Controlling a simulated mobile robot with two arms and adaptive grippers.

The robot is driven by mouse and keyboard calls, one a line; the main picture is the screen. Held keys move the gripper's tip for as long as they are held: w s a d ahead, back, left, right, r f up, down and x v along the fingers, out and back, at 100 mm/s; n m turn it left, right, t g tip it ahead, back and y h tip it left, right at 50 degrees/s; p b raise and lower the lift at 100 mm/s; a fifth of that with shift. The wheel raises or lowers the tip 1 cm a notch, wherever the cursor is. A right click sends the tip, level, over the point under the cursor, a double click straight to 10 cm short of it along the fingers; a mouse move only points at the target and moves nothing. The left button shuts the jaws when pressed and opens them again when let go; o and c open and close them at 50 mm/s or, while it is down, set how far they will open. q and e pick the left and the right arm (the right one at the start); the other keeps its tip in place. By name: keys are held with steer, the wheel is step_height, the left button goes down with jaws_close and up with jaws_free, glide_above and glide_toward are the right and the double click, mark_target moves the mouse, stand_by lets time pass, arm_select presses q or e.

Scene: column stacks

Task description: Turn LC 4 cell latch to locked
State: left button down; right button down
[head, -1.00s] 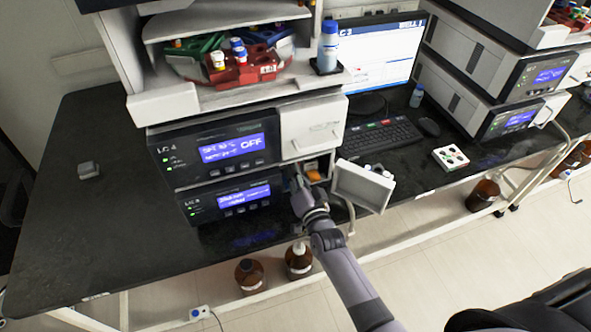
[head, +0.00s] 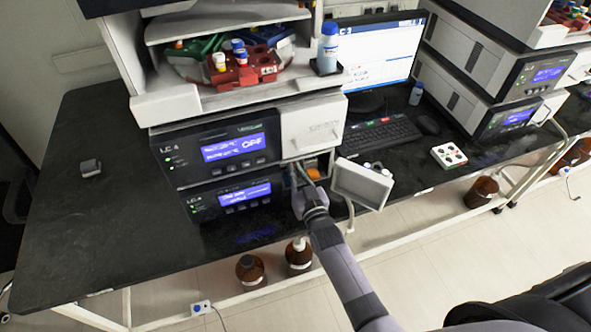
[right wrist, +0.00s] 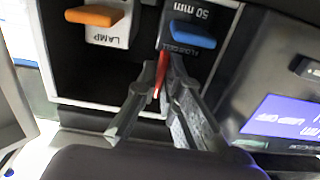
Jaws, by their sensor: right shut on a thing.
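The LC 4 detector's open bay (head: 312,166) shows below the white front panel. In the right wrist view, a narrow red lever (right wrist: 159,77), apparently the cell latch, stands beside the flow cell cartridge (right wrist: 206,14) with its blue handle (right wrist: 192,35) and "50 mm" label. My right gripper (right wrist: 164,72) is shut on the red lever, its fingers just below the cartridge. In the head view my right gripper (head: 302,172) reaches into the bay, and the latch is hidden there. The lever's exact angle is hard to tell. My left gripper is out of view.
An orange-handled lamp cartridge (right wrist: 96,15) sits beside the flow cell. The bay's open door (head: 361,186) stands right of my right gripper. LC 4 displays (head: 234,147) are to its left. Brown bottles (head: 299,256) stand below the bench.

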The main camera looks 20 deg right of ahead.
steer(key=shift+f, duration=0.15)
stand_by(0.4)
steer(key=c, duration=1.7)
jaws_free()
steer(key=s, duration=1.2)
steer(key=shift+d, duration=0.2)
